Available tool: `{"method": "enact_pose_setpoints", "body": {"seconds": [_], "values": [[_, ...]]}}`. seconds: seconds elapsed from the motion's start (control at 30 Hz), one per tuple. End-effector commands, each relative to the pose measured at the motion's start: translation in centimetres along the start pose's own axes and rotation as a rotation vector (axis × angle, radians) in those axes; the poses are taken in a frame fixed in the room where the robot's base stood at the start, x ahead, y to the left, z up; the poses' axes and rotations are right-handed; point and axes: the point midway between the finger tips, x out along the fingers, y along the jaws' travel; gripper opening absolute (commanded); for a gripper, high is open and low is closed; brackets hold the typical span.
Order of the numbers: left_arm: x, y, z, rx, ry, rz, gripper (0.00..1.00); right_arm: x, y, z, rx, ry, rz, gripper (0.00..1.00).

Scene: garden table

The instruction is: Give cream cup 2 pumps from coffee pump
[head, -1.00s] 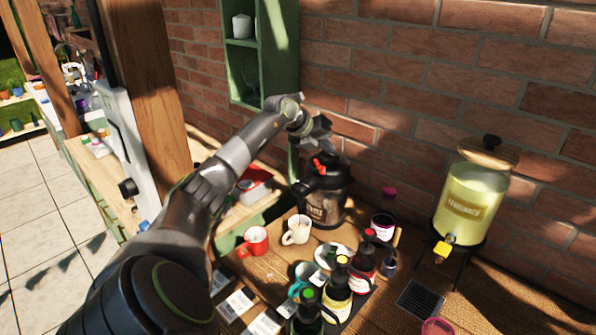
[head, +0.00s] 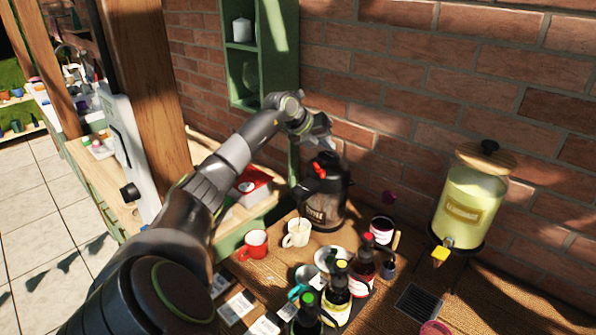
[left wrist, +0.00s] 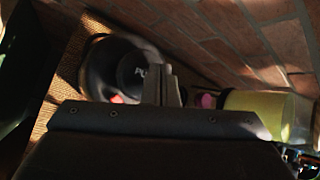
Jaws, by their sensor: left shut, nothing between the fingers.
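The coffee pump (head: 325,200) is a dark pot with a black top and red parts, standing at the back of the table near the brick wall. The cream cup (head: 297,236) stands upright in front of it, below the spout side; a thin streak shows at its mouth, and I cannot tell what it is. My left gripper (head: 325,145) is shut and empty just above the pump's top; I cannot tell whether it touches. In the left wrist view the shut fingers (left wrist: 162,88) are beside the round black pump top (left wrist: 138,70). My right gripper is not in view.
A red cup (head: 254,243) stands left of the cream cup. Several syrup pump bottles (head: 338,290), a teal cup (head: 303,280) and a dark jar (head: 382,230) stand in front and to the right. A lemonade dispenser (head: 465,205) stands farther right.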

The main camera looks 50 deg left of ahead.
Motion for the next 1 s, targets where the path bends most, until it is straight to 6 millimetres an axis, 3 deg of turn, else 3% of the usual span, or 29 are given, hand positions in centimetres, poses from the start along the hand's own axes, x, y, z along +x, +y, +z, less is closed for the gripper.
{"method": "enact_pose_setpoints", "body": {"seconds": [0.7,1.0], "values": [[-4.2,-3.1,3.1,0.001,-0.001,0.0,0.0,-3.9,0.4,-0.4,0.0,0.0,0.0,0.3],[-4.2,-3.1,3.1,0.001,-0.001,0.0,0.0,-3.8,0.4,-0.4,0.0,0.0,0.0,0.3]]}}
